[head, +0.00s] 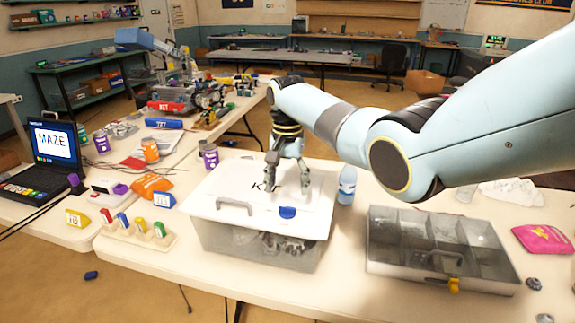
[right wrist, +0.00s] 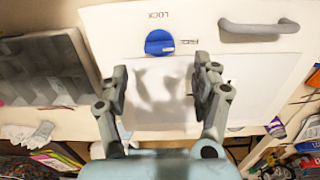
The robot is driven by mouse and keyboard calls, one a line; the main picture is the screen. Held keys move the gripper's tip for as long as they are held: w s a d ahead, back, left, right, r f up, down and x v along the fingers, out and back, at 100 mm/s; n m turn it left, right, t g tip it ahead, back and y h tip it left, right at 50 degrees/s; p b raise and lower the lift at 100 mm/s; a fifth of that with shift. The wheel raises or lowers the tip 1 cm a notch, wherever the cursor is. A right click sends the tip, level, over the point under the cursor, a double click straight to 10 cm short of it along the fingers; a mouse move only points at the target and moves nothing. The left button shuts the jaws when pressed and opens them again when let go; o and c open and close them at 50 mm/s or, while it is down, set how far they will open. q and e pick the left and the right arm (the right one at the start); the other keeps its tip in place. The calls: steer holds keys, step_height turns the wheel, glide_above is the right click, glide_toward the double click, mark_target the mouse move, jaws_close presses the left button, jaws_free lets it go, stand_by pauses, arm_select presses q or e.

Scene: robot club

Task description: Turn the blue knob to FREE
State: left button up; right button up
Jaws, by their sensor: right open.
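The blue knob (head: 287,212) sits on the front part of the white lid (head: 215,190) of a clear plastic bin (head: 225,238). In the right wrist view the blue knob (right wrist: 159,42) has the word LOCK, upside down, on one side. A second small label (right wrist: 188,41) beside it is too small to read. I cannot tell for sure which label the knob points to. My right gripper (head: 288,174) is over the lid, behind the knob, fingers down, open and empty. In the right wrist view the open fingers (right wrist: 160,77) are apart from the knob. My left gripper is not in view.
A grey handle (head: 234,205) stands up on the lid left of the knob. A water bottle (head: 347,185) is right of the bin. A clear compartment case (head: 440,245) lies further right.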

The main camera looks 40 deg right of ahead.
mark_target(287, 207)
step_height(287, 207, up, 6)
steer(key=shift+f, duration=0.2)
stand_by(0.4)
